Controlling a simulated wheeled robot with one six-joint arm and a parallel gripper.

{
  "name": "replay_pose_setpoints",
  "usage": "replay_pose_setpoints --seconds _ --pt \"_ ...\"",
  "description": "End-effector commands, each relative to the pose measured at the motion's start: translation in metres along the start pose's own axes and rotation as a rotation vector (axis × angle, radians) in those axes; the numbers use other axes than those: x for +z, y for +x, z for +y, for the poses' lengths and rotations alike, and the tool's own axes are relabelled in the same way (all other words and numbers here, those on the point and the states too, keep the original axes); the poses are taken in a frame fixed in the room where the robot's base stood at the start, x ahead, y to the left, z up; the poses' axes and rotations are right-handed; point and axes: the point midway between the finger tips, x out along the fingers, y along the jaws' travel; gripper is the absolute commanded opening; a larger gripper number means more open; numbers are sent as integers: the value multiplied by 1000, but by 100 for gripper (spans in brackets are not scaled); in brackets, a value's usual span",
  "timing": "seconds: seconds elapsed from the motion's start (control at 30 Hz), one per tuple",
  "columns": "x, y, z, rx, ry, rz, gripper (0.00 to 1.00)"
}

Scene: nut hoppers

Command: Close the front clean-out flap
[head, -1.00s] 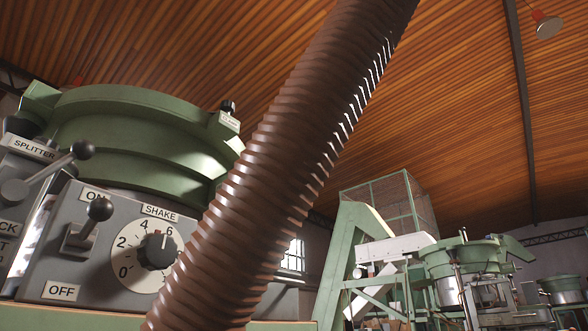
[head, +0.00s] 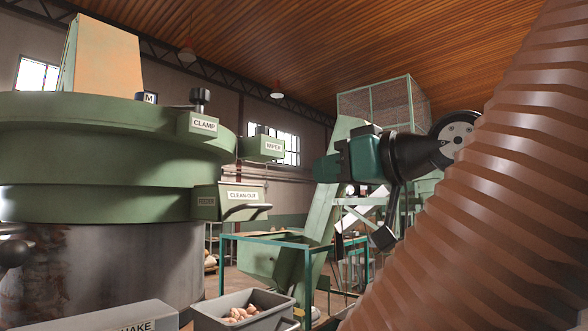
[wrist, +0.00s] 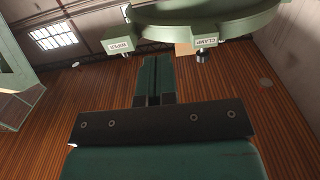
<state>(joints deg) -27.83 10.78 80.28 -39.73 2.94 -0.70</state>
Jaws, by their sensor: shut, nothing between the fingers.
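The clean-out flap (head: 243,194) is a green plate labelled CLEAN-OUT on the right side of the big green bowl (head: 90,160) in the head view. A dark lip (head: 248,210) sticks out along its lower edge; I cannot tell surely how far the flap stands open. My gripper (head: 322,168) is to the right of the flap, slightly higher in the picture and apart from it. In the wrist view its teal fingers (wrist: 156,66) are together with nothing between them. The flap does not show in the wrist view.
WIPER (head: 261,147) and CLAMP (head: 204,124) blocks jut out above the flap. Below it stand a grey bin (head: 225,306) of nuts and a teal-framed table (head: 270,242). A brown corrugated hose (head: 500,200) fills the right of the head view.

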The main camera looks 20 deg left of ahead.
Motion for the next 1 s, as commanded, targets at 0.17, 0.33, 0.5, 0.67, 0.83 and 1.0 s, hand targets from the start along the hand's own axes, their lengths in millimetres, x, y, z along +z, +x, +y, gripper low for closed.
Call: replay_pose_setpoints --seconds 0.17,0.33,0.5,0.67,0.83,1.0 --pt "-2 28 0 -2 3 -4 0" --pt "-4 66 -1 -3 2 -5 0" --pt "0 99 -1 -1 3 -6 0" --pt "19 114 0 1 3 -6 0" --pt "29 121 0 2 1 -4 0" --pt "31 122 0 2 0 -3 0"
